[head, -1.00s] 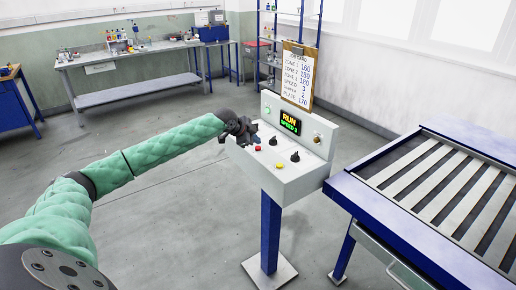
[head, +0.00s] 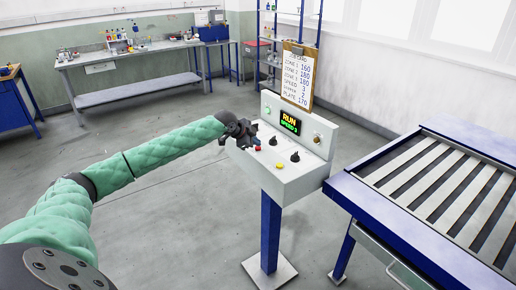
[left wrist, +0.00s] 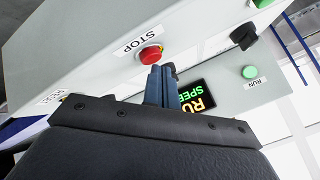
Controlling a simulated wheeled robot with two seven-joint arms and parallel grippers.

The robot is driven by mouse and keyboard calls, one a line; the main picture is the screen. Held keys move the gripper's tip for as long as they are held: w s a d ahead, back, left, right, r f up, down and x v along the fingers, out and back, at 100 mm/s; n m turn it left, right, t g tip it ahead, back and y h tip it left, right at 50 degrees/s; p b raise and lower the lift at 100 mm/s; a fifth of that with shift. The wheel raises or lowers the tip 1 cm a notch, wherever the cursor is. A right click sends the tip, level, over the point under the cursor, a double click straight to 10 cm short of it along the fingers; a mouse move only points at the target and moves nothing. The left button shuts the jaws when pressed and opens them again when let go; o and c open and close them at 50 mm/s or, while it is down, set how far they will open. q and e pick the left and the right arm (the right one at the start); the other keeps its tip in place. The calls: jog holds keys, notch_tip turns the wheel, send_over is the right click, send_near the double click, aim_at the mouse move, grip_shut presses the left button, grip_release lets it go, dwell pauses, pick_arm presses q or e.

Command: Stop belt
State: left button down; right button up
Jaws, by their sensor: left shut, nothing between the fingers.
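The grey control console (head: 285,183) stands on a blue post, and its display (head: 290,122) reads RUN, SPEED 3. In the left wrist view a red button (left wrist: 150,54) sits beside a label reading STOP. My left gripper (head: 250,136) is at the console's left end, close to the red button (head: 257,148). Its fingers (left wrist: 161,72) are shut and empty, with their tips right by the red button; I cannot tell if they touch. My right gripper is not in view.
The slatted conveyor (head: 440,190) is at right. A workbench (head: 130,60) stands behind. The floor at left is clear.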

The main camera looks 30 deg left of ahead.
aim_at(256, 148)
pick_arm(q)
jog(key=shift+f, duration=0.45)
dwell(0.5)
jog(key=shift+r, duration=0.1)
jog(key=shift+r+p, duration=0.7)
jog(key=shift+r, duration=0.1)
jog(key=shift+r+p, duration=1.75)
jog(key=shift+r, duration=0.8)
